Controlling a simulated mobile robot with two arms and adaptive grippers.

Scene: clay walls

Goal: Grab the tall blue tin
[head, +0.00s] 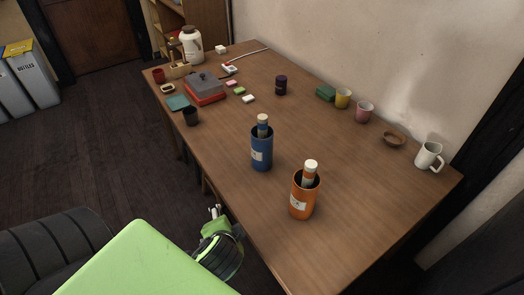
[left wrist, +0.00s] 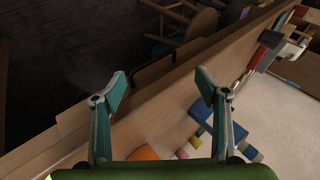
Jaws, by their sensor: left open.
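The tall blue tin (head: 261,155) stands upright on the wooden table, near its front edge, with a white label and a light-topped cylinder in its open top. It also seems to show as a blue shape (left wrist: 222,128) beyond the right finger in the left wrist view. My left gripper (head: 215,211) is low beside the table's near edge, left of and below the tin, apart from it. In the left wrist view its fingers (left wrist: 160,88) are spread wide with nothing between them. My right gripper does not show.
An orange tin (head: 302,200) with a similar cylinder stands right of the blue one, close by. Mugs line the wall side.

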